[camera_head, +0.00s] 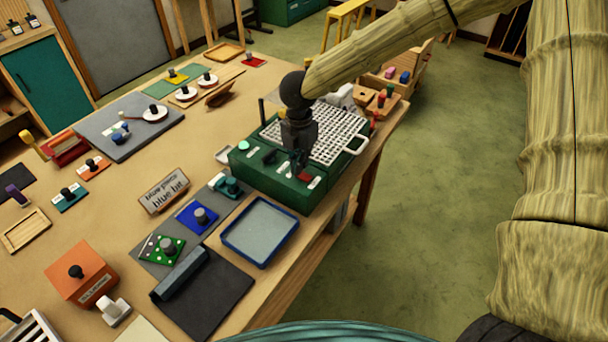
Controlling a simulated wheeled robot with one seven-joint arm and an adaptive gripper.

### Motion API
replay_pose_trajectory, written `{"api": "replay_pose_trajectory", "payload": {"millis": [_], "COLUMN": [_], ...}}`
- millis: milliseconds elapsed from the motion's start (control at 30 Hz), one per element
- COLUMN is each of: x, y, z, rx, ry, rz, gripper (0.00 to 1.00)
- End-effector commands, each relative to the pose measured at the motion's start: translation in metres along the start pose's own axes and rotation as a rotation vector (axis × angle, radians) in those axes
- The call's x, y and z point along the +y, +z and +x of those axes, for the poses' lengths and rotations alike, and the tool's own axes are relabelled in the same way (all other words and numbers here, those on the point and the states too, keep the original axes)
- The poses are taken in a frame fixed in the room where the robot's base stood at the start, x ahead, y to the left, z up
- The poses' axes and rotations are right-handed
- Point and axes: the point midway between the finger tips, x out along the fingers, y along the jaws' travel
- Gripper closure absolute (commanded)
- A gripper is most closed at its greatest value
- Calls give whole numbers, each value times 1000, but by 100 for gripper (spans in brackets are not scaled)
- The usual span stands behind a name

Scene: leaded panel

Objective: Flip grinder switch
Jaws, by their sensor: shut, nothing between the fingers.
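The grinder (262,186) is a dark green box with a white grid top (335,132), standing near the right edge of the workbench. Its front panel carries small dark controls, white labels and a red patch (306,180). My gripper (299,174) is shut and empty, pointing down over the right part of this panel. Its fingertips are beside the red patch. I cannot tell whether they touch the panel. The gripper hides part of the panel and grid, and I cannot make out the switch or its position clearly.
A blue-rimmed tray (261,232) lies in front of the grinder. Small pegged parts crowd the bench. Open floor (440,190) lies to the right.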

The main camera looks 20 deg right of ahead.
Motion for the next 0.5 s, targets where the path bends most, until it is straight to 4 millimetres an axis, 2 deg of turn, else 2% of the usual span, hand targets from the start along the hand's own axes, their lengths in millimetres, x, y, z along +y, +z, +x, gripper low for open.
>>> {"api": "replay_pose_trajectory", "payload": {"millis": [500], "x": [0], "y": [0], "z": [6], "rx": [0], "ry": [0], "rz": [0], "gripper": [100]}}
